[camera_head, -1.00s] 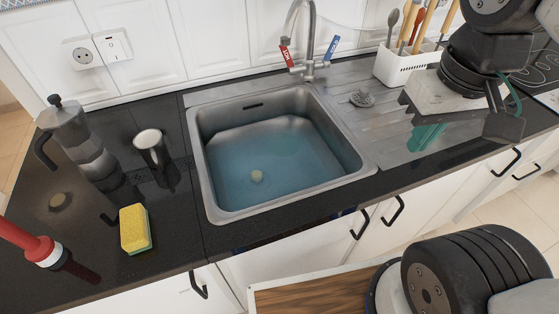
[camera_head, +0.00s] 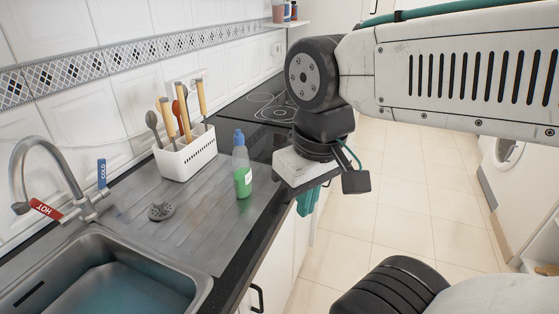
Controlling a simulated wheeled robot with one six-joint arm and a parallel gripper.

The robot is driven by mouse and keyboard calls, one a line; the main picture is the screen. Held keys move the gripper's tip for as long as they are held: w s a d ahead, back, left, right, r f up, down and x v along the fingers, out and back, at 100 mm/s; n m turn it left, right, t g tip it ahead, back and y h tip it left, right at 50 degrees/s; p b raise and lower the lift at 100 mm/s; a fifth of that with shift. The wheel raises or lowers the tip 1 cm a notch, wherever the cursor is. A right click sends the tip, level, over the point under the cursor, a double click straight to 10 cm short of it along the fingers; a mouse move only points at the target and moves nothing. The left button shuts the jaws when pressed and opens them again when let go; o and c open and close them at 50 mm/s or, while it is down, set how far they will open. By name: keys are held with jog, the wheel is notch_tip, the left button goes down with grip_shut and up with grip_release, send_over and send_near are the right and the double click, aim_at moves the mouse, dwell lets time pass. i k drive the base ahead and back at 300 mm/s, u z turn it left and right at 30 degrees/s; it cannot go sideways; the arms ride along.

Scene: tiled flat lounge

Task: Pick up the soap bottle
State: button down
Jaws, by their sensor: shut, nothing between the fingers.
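My gripper's pale body hides part of the counter edge and part of the fingers.
A white utensil holder (camera_head: 187,155) with several wooden-handled tools stands behind the bottle. A sink strainer (camera_head: 161,210) lies left of it. The sink (camera_head: 100,285) and tap (camera_head: 50,165) are at left, the hob (camera_head: 262,105) behind. Tiled floor (camera_head: 385,200) at right is clear.

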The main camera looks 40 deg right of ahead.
aim_at(241, 167)
jog(key=z, duration=0.2)
jog(key=k, duration=1.1)
jog(key=z, duration=0.65)
jog(key=i, duration=1.7)
jog(key=u, duration=0.3)
